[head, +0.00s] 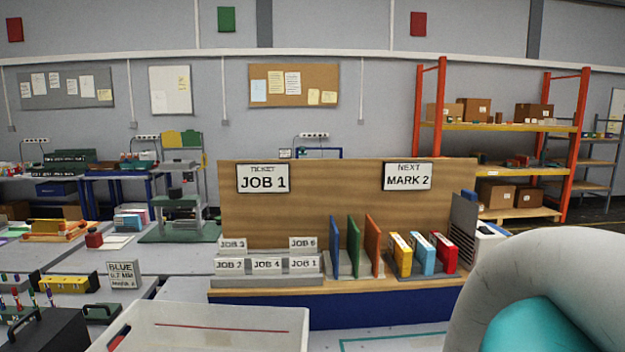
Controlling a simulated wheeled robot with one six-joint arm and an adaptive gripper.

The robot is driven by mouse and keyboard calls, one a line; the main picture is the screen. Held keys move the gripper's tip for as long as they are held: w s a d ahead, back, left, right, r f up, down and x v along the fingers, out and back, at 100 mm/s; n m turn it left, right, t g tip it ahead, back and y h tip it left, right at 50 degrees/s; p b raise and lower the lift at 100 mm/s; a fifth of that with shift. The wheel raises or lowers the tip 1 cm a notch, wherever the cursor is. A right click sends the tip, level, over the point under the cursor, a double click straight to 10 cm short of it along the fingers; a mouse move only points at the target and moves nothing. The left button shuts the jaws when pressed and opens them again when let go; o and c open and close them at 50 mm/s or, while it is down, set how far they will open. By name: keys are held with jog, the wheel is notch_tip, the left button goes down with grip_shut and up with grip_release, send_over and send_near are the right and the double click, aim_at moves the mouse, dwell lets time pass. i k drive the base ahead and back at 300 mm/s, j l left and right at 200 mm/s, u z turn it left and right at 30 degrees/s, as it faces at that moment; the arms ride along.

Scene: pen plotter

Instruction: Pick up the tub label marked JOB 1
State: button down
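The tub label marked JOB 1 (304,263) is a small white plate with black letters. It stands at the right end of the front row of a grey label rack (265,281), on the left of the wooden bench. Beside it in that row are JOB 4 (267,264) and JOB 2 (229,265). Behind are JOB 3 (231,244) and JOB 6 (303,243). A larger ticket sign (263,178) on the back panel also reads JOB 1. My gripper is not in view; only part of my arm shows at the lower right.
Blue, green and orange upright panels (354,245) stand right of the rack. Yellow, blue and red boxes (422,254) follow. A white tub (205,318) is in front at lower left. A NEXT MARK 2 sign (407,176) hangs on the panel.

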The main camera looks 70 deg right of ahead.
aim_at(310, 264)
jog(key=z, duration=1.45)
